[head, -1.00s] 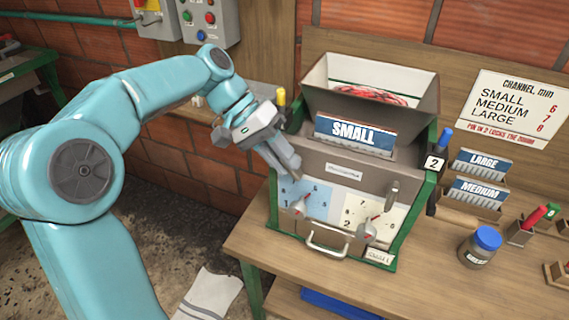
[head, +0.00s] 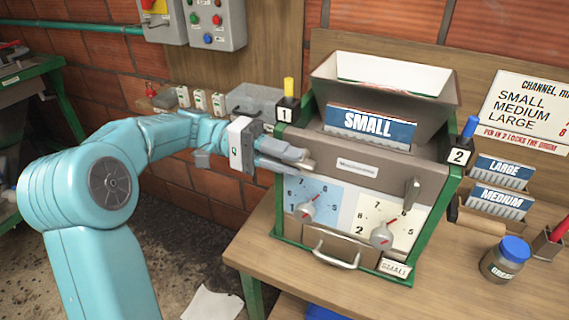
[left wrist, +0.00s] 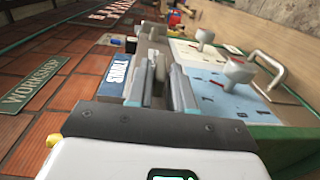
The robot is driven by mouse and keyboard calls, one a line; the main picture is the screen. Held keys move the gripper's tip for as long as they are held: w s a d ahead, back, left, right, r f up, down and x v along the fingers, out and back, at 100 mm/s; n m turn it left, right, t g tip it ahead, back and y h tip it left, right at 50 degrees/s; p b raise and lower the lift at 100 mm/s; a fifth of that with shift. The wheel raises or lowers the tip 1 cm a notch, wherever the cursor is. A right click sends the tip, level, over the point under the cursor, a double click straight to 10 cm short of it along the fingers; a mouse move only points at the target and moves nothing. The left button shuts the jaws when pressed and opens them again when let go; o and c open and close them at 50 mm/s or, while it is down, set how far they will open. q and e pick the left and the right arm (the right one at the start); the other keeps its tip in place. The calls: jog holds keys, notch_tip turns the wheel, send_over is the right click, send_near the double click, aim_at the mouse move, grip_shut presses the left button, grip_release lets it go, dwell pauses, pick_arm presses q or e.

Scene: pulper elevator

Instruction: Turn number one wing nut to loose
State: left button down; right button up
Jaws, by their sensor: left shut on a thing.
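The machine (head: 385,170) stands on the bench, with a grey front panel and a green frame. A yellow-topped post marked 1 (head: 286,113) is at its left and a blue-topped post marked 2 (head: 459,157) at its right. My left gripper (head: 303,162) reaches in from the left, its fingers shut at the panel's upper left, above dial 1 (head: 308,208). The number one wing nut is mostly hidden between the fingers. The other wing nut (head: 411,194) shows upright above dial 2 (head: 382,235). The left wrist view shows the fingers (left wrist: 152,78) close together. My right gripper is out of view.
The hopper with the SMALL plate (head: 370,127) is just above the fingers. A drawer handle (head: 336,258) sticks out below. LARGE and MEDIUM plates (head: 497,200) and a blue-lidded jar (head: 504,260) stand to the right. The floor left of the bench is mostly open.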

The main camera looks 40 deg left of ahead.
pick_arm(q)
jog(key=shift+w+h, duration=0.15)
jog(key=shift+h, duration=0.15)
dwell(0.4)
